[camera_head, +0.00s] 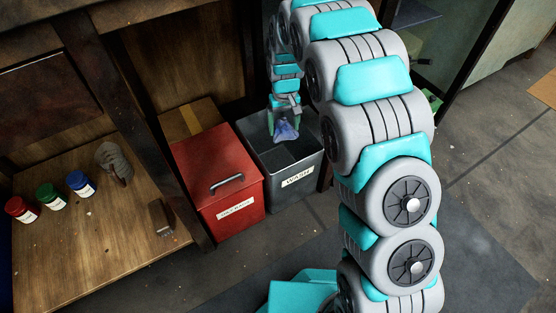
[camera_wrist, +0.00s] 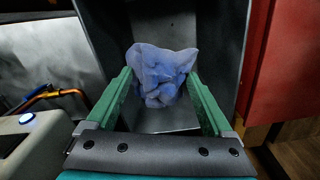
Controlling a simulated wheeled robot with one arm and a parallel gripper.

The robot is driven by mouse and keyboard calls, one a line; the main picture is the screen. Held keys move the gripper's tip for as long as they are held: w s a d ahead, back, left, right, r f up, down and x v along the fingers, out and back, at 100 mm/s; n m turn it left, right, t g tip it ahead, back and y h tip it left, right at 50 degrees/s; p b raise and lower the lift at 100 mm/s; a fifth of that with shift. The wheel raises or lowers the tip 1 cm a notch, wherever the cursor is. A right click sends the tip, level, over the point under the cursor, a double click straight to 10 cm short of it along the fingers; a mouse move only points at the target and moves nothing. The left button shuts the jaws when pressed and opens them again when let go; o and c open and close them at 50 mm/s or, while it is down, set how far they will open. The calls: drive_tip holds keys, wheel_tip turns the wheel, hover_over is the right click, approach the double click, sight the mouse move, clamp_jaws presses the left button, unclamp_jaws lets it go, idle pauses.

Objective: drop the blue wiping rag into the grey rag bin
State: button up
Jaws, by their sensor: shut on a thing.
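The blue wiping rag (camera_wrist: 160,74) is crumpled between the two green fingers of my gripper (camera_wrist: 163,95) in the wrist view. In the head view the rag (camera_head: 286,131) hangs from my gripper (camera_head: 284,118) over the open mouth of the grey rag bin (camera_head: 297,180), which carries a label reading WASH. The bin's inside (camera_wrist: 120,30) shows behind and below the rag in the wrist view. My gripper points down into the bin's opening. The head view does not show clearly how far below the rim the rag is.
A red lidded box (camera_head: 215,180) stands directly left of the bin, and a cardboard box (camera_head: 190,118) is behind it. A wooden shelf (camera_head: 100,240) at left holds red, green and blue jars (camera_head: 80,184), a grey cloth-like item (camera_head: 114,161) and a brush-like block (camera_head: 160,218).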

drive_tip(key=shift+f, duration=0.8)
drive_tip(key=o, duration=1.1)
drive_tip(key=shift+c, duration=0.2)
drive_tip(key=shift+r, duration=0.1)
wheel_tip(320, 180, up, 8)
drive_tip(key=shift+f+p, duration=0.15)
drive_tip(key=shift+p, duration=0.15)
